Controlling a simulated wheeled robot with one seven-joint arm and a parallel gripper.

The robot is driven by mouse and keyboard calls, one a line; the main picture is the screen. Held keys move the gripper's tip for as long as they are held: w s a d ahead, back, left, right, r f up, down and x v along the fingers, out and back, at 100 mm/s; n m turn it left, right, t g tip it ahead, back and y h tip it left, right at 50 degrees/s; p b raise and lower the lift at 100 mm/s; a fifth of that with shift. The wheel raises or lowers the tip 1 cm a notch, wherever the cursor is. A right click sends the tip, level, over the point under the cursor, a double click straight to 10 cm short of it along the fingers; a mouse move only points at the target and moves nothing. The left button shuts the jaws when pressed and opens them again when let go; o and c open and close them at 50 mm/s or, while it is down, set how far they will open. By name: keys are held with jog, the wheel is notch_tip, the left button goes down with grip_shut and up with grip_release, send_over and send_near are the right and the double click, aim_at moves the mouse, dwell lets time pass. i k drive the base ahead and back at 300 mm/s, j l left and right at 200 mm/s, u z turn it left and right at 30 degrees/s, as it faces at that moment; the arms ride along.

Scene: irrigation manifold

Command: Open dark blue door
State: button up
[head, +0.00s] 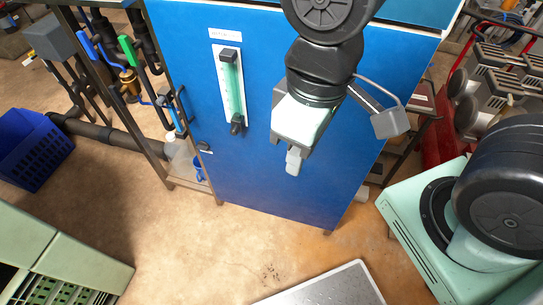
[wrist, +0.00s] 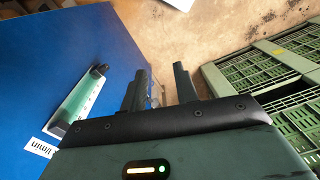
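The dark blue door (head: 255,180) is the broad flat front of a cabinet in the middle of the head view, and it looks closed. It also fills the left of the wrist view (wrist: 95,50). A white-backed gauge with a green tube (head: 230,88) is mounted on it; the gauge shows in the wrist view too (wrist: 82,98). A small black fitting (head: 204,147) sits near the door's lower left edge. My gripper (head: 294,162) hangs in front of the door, right of the gauge. In the wrist view its two fingers (wrist: 160,88) are apart with nothing held between them.
Pipes and valves with blue and green handles (head: 128,55) stand on a frame at left. A blue bin (head: 30,148) and green crates (head: 60,260) are on the floor at left. A red cart (head: 468,105) stands at right.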

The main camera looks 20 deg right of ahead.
aim_at(224, 60)
jog(key=i+u, duration=0.2)
jog(key=u, duration=0.3)
jog(key=i+u, duration=0.2)
jog(key=u, duration=0.3)
